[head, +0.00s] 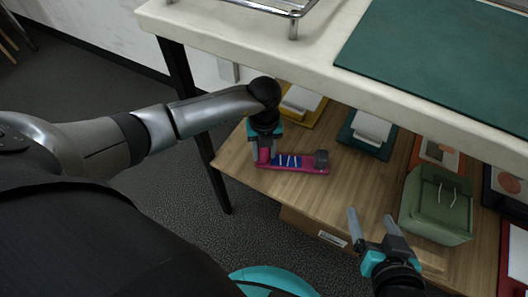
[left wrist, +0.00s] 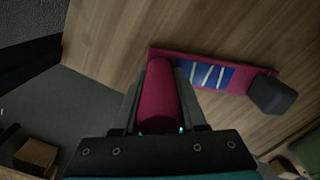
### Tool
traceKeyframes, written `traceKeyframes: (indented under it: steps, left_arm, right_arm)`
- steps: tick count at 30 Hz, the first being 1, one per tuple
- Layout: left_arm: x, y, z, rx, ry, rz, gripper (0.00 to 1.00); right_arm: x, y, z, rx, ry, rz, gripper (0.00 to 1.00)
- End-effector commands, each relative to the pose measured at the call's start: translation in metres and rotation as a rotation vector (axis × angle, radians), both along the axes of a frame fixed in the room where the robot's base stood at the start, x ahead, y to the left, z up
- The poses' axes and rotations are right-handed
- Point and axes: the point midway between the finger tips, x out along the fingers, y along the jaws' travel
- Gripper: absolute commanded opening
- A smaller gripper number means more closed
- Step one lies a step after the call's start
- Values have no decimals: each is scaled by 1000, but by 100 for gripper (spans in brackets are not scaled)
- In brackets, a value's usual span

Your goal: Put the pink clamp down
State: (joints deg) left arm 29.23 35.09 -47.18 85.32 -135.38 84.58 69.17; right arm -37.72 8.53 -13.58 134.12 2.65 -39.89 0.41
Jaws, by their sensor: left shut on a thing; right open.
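The pink clamp (head: 312,168) has a long flat bar with a blue, white-striped patch, a dark grey block at one end and an upright pink handle at the other. My left gripper (head: 264,150) is shut on that handle, at the left part of the wooden lower shelf (head: 330,198). The left wrist view shows the pink handle (left wrist: 160,95) between the fingers, with the bar along the wood beyond. I cannot tell whether the clamp touches the shelf. My right gripper (head: 371,218) is open and empty near the shelf's front edge.
Behind the clamp are a yellow tray (head: 288,113) and a dark green tray (head: 353,140) with white items. A green bag-like box (head: 437,205) stands at the right. The tabletop (head: 320,60) overhangs the shelf; a dark leg (head: 205,150) is at the left. Wood right of the clamp is bare.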

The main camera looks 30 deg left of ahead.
Motion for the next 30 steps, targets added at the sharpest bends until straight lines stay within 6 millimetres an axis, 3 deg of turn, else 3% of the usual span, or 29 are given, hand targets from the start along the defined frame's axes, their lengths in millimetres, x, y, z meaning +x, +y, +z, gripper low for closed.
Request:
traceKeyframes:
  steps: [11, 12, 18, 20, 30]
  left_arm:
    - [1, 0, -3, -1, -2, 0, 0]
    - [0, 0, -4, 0, 0, 0, 42]
    - [0, 0, -3, 0, 0, -1, 64]
    - [0, 0, -3, 0, 0, -1, 71]
    - [0, 0, -1, 0, 0, -1, 71]
  right_arm:
    - [1, 3, 0, 12, -21, 3, 80]
    - [1, 4, 0, 16, -27, 3, 80]
    - [1, 3, 1, 14, -25, 3, 80]
    - [1, 3, 1, 14, -25, 3, 80]
    - [1, 2, 1, 8, -16, 1, 80]
